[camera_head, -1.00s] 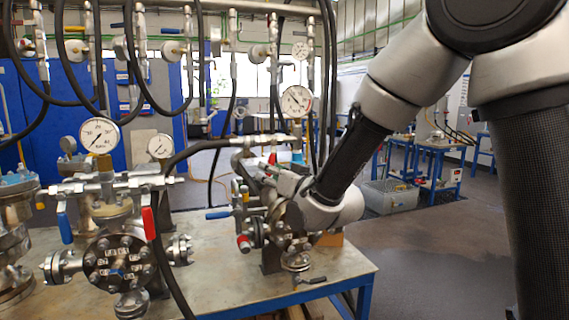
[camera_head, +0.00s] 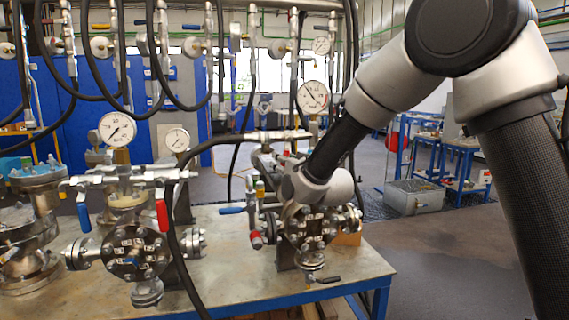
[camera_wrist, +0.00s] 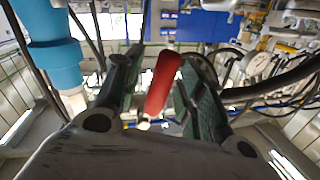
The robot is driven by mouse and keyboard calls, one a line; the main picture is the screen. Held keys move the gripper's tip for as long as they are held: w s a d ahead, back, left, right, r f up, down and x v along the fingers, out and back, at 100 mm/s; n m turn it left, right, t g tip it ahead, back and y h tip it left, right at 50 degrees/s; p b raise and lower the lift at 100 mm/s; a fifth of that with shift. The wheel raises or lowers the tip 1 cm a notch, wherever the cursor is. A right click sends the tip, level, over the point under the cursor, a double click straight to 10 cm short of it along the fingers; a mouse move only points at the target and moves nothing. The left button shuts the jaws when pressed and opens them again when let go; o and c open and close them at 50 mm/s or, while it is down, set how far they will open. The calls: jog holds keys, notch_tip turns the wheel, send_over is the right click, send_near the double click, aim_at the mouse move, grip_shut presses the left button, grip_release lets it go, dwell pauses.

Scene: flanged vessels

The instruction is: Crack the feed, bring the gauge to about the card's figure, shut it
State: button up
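The right flanged vessel (camera_head: 312,230) stands on the metal-topped bench, with a dial gauge (camera_head: 313,97) above it; its needle points up and left, its figures too small to read. A blue lever (camera_head: 231,210) and a red-ended handle (camera_head: 257,240) sit on its left side. My gripper is hidden behind my wrist in the head view. In the wrist view my gripper (camera_wrist: 162,88) is open, its two fingers either side of a red handle (camera_wrist: 163,80). A gap shows at the left finger; whether the right one touches is unclear. I cannot make out a card with a figure.
A left vessel (camera_head: 130,252) with red lever (camera_head: 162,215), blue lever (camera_head: 83,212) and two gauges (camera_head: 117,129) stands on the same bench (camera_head: 235,285). Black hoses hang across the back and in front. Floor right of the bench is open.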

grip_shut()
jog(key=shift+w+d+n+h, duration=0.15)
jog(key=shift+d+n, duration=0.3)
jog(key=shift+n, duration=0.25)
jog(key=shift+w+d+n+h, duration=0.15)
jog(key=shift+d+n, duration=0.25)
jog(key=shift+n, duration=0.3)
grip_release()
jog(key=v, duration=1.2)
jog(key=shift+d, duration=0.1)
